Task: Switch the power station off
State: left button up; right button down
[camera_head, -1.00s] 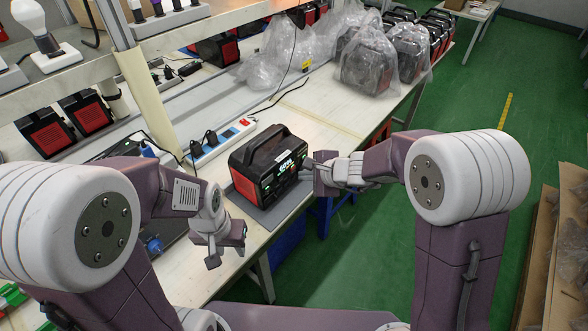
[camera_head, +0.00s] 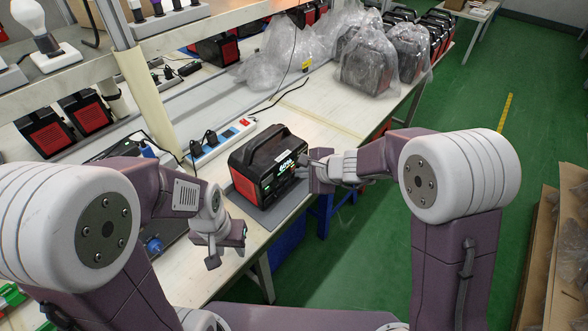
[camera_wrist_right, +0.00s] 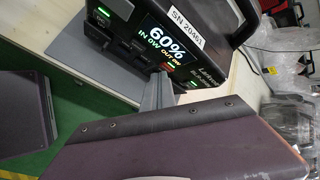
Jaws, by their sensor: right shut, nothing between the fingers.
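The power station (camera_head: 262,168) is a black box with red sides and a top handle, upright on a grey mat (camera_head: 273,218) on the bench. Its front screen (camera_wrist_right: 168,42) is lit in the right wrist view and reads 60% and IN 0W. Small green lights glow on the front. My right gripper (camera_head: 305,164) is shut and empty, right at the front panel. Its fingertip (camera_wrist_right: 157,88) is just below the screen; I cannot tell if it touches a button. My left gripper (camera_head: 228,252) is open and empty, in front of the bench edge, left of the station.
A white power strip (camera_head: 222,143) with black plugs lies behind the station. Plastic-wrapped units (camera_head: 368,62) stand further along the bench.

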jog(key=shift+w+a, duration=0.1)
dwell(0.3)
pick_arm(q)
jog(key=shift+f+b, duration=0.4)
jog(key=shift+f, duration=0.05)
pick_arm(e)
jog(key=shift+s+d, duration=0.4)
jog(key=shift+d, duration=0.15)
jog(key=shift+s+d, duration=0.15)
